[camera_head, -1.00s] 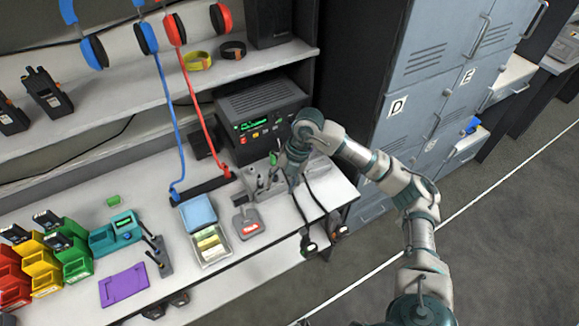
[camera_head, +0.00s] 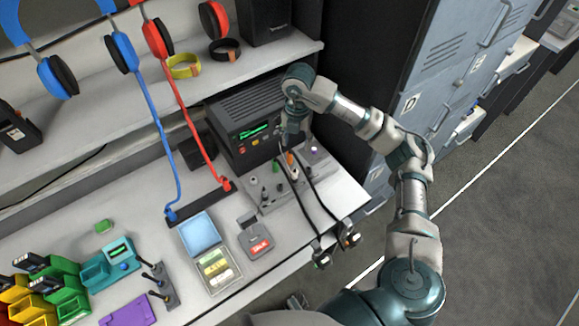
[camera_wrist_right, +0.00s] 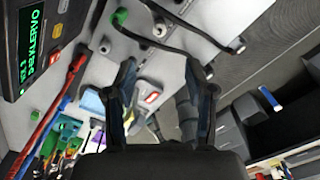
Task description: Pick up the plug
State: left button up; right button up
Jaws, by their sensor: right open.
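My right gripper (camera_head: 291,138) is over the grey socket panel (camera_head: 293,190) at the right end of the desk, in front of the black radio unit. In the wrist view its two fingers (camera_wrist_right: 163,72) are spread apart with nothing held between them. A green plug (camera_wrist_right: 120,17) with a black cable shows beyond the fingers in the wrist view; a green piece also shows on the panel in the head view (camera_head: 276,166). I cannot tell which plug is meant. My left gripper is not in view.
Black cables run over the desk's front edge to hanging connectors (camera_head: 348,236). The radio unit (camera_head: 246,120) stands behind the panel. A grey device with a red label (camera_head: 258,240) and a tray of cards (camera_head: 215,270) lie to the left. Lockers (camera_head: 440,70) stand at the right.

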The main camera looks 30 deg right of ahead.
aim_at(295, 171)
jog(key=f, duration=1)
jog(key=shift+s+f, duration=0.2)
jog(key=shift+s, duration=0.05)
jog(key=shift+f, duration=0.5)
jog(key=f, duration=0.3)
jog(key=shift+w+a+f, duration=0.1)
jog(key=shift+a+f, duration=0.1)
jog(key=shift+f, duration=0.65)
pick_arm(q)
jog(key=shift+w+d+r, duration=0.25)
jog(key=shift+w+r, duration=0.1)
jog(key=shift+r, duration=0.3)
